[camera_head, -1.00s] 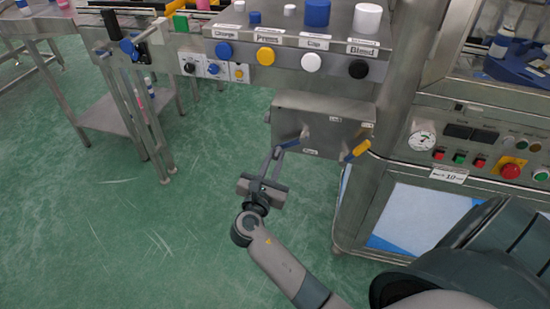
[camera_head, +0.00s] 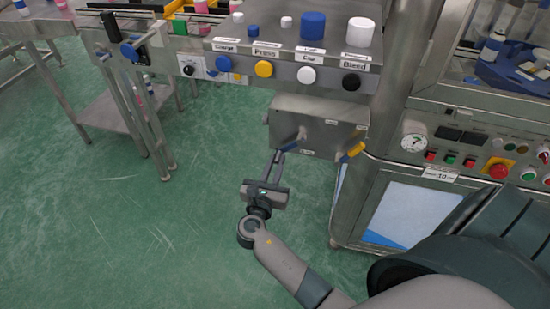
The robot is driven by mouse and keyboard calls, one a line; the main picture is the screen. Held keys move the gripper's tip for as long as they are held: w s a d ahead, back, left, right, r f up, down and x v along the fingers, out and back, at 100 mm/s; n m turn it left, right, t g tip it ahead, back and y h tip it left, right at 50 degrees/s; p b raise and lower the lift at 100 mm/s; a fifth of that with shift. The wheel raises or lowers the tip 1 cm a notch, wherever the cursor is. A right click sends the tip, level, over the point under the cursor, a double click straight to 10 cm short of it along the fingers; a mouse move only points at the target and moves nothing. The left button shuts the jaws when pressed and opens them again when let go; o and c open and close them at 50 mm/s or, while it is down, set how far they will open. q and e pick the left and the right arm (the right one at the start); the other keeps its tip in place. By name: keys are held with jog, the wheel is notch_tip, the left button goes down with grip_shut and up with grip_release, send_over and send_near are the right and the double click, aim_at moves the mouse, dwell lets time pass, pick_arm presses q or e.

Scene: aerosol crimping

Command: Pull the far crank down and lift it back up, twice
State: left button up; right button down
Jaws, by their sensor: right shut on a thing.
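The grey crank box (camera_head: 318,117) hangs below the button console. A blue crank (camera_head: 291,145) is on its left part, and a yellow crank (camera_head: 354,150) is on its right end. My right gripper (camera_head: 278,156) reaches up from below, with its fingers shut on the outer end of the blue crank. The fingers partly hide that end. The blue handle slants down and left from its pivot. The yellow crank also slants down and left, with nothing touching it. My left gripper is not in view.
The console above carries blue, yellow, white and black buttons, with several caps on top. A steel machine with a gauge (camera_head: 414,142) and a red knob (camera_head: 497,170) stands at the right. A steel side table (camera_head: 115,100) is at the left. Green floor around my gripper is clear.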

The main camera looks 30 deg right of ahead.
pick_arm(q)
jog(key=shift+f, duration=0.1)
pick_arm(e)
jog(key=c, duration=1.7)
grip_release()
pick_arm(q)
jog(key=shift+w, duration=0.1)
pick_arm(e)
jog(key=shift+s, duration=0.1)
